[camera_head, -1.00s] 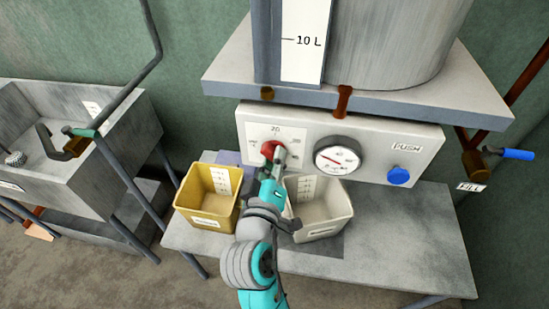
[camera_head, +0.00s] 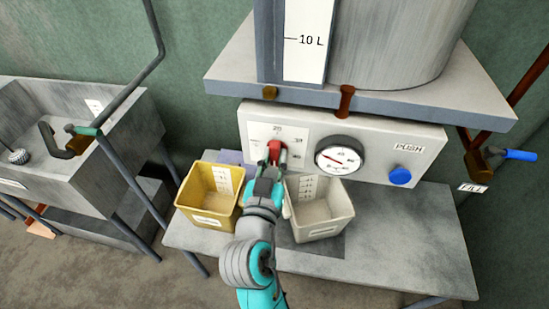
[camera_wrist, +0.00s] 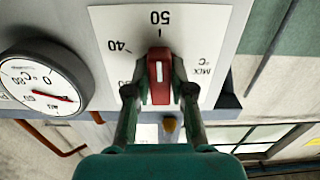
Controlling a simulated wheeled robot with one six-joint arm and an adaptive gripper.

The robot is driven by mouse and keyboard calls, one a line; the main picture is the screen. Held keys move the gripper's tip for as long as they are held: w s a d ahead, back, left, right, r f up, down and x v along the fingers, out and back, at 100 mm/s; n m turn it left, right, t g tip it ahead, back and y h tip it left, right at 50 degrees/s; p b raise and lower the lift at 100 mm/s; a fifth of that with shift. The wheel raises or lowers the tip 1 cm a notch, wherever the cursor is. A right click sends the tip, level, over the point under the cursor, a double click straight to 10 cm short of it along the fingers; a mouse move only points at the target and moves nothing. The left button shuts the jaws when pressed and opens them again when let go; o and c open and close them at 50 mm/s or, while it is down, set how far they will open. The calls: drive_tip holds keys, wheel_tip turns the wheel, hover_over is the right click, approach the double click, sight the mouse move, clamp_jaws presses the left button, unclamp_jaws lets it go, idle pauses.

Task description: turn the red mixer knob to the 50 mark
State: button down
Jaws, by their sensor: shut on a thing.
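The red mixer knob (camera_head: 274,151) sits on a white dial plate on the front of the panel. It also shows in the wrist view (camera_wrist: 159,88) as an upright red bar with a short white line. In that view, the bar's upper end and white line point toward the 50 mark (camera_wrist: 161,18), and the 40 mark (camera_wrist: 118,46) is to the upper left. My gripper (camera_wrist: 159,92) is shut on the knob, one finger on each side. In the head view, my gripper (camera_head: 271,165) covers the dial's lower part.
A round gauge (camera_head: 339,158) and a blue push button (camera_head: 400,176) are right of the knob. A yellow bin (camera_head: 209,206) and a white bin (camera_head: 318,218) stand below on the grey table (camera_head: 410,240), on either side of my arm.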

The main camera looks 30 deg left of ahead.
drive_tip(key=shift+f+m, duration=0.15)
drive_tip(key=shift+m, duration=0.15)
drive_tip(key=c, duration=1)
unclamp_jaws()
drive_tip(key=shift+s, duration=0.1)
drive_tip(key=v, duration=1.2)
